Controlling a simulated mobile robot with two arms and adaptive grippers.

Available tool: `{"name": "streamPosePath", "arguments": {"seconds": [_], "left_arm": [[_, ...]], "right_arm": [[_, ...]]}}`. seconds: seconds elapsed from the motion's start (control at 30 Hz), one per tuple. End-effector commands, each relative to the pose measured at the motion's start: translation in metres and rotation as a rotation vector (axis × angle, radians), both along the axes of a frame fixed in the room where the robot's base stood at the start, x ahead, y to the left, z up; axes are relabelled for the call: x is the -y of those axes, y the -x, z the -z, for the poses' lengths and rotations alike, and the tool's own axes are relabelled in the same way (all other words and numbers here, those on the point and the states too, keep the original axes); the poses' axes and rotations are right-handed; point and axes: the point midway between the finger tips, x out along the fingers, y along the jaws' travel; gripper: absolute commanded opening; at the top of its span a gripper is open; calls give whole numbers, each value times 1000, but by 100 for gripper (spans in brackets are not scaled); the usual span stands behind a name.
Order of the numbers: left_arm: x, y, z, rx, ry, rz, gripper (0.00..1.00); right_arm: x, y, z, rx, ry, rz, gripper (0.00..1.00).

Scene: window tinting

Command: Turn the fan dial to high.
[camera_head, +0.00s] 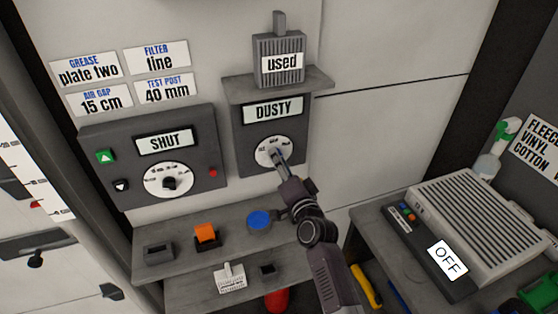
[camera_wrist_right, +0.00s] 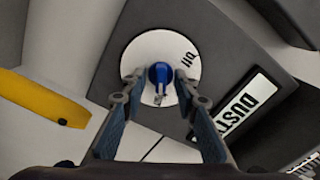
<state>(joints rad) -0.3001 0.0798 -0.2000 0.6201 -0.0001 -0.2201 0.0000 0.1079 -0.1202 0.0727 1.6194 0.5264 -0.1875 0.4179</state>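The fan dial (camera_head: 263,150) is a white round plate on the dark grey panel labelled DUSTY. Its small printing is partly hidden by my right gripper (camera_head: 279,157), which reaches the dial from below right. In the right wrist view the dial plate (camera_wrist_right: 137,60) has a blue knob (camera_wrist_right: 160,76) at its middle. My right gripper (camera_wrist_right: 159,90) is open, with one finger on each side of the knob; I cannot tell whether they touch it. Printed letters show to the right of the knob, too unclear to read surely. My left gripper is not in view.
Left of the dial stands another panel (camera_head: 150,125) labelled SHUT, with its own dial (camera_head: 167,181). A grey block labelled used (camera_head: 281,68) sits on a ledge above. A shelf (camera_head: 185,267) below holds an orange block (camera_head: 206,234) and a blue disc (camera_head: 259,220). A ribbed unit (camera_head: 480,225) marked OFF stands right.

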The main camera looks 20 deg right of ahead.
Motion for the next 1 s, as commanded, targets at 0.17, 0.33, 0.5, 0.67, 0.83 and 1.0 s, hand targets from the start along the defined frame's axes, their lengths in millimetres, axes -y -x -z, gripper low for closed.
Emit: {"name": "streamPosePath", "arguments": {"seconds": [0.17, 0.33, 0.5, 0.67, 0.83, 1.0], "left_arm": [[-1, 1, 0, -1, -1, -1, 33], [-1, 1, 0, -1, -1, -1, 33], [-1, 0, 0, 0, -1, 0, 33], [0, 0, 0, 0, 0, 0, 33], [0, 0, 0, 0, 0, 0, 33], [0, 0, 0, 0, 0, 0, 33]], "right_arm": [[0, 0, -1, 1, 1, 0, 28], [1, 12, 0, 1, 2, 1, 28], [2, 44, 1, 0, 2, 1, 28], [3, 76, 1, -2, 3, 1, 28], [3, 103, 1, -2, 1, 0, 28], [4, 117, 0, 1, 1, 0, 28]]}}
